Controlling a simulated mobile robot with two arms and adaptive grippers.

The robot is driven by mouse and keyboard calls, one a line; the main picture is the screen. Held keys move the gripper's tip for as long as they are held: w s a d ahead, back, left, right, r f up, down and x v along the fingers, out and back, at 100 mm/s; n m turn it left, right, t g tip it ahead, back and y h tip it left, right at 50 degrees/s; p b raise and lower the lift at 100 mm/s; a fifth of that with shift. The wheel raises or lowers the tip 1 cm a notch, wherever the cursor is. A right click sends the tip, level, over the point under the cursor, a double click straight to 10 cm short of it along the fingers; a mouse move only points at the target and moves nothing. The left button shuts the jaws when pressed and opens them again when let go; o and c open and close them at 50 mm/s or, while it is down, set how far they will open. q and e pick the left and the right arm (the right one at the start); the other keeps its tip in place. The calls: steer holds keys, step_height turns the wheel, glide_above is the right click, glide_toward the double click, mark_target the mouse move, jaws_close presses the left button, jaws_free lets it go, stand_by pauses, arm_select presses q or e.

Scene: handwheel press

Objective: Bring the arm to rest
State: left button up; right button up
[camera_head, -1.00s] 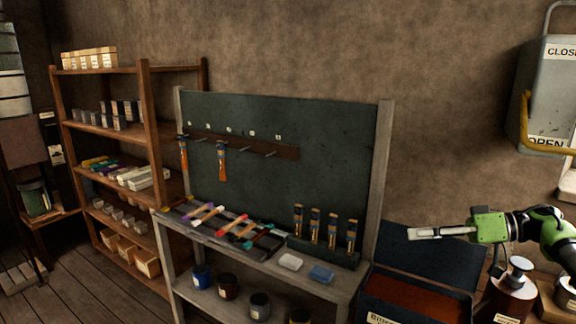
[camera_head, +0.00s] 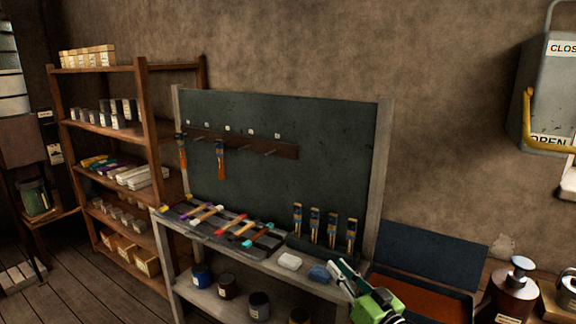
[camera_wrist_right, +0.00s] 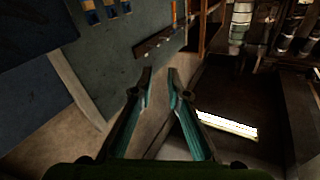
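My right gripper (camera_head: 338,268) is at the lower middle right of the head view, in front of the right end of the bench. Its fingers point up and to the left. In the wrist view the two teal-lined fingers (camera_wrist_right: 160,75) stand apart with nothing between them, so it is open and empty. Most of the right arm is out of the head view. My left gripper is not in view.
A grey wall box with a yellow lever (camera_head: 527,115) hangs at right.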

steer(key=s+d+f+m+g+h, duration=0.2)
steer(key=s+f+h, duration=0.2)
steer(key=s+f, duration=0.35)
steer(key=s+d+f+m+g+h, duration=0.2)
steer(key=s+d+f+h, duration=0.15)
steer(key=s+f, duration=0.4)
steer(key=s+d+f+n+g+h, duration=0.1)
steer(key=s+f+g, duration=0.3)
steer(key=s, duration=1)
steer(key=s+d+f+n+g, duration=0.15)
steer(key=s+g, duration=0.35)
steer(key=s, duration=0.9)
step_height(320, 180, down, 30)
steer(key=s+r+g+b, duration=0.1)
steer(key=s+g+b, duration=0.1)
steer(key=s, duration=0.1)
steer(key=s+d+f, duration=0.2)
steer(key=s+f, duration=1.4)
steer(key=shift+d+n+g+b, duration=0.2)
steer(key=shift+n+g+b, duration=0.15)
steer(key=shift+g+b, duration=0.05)
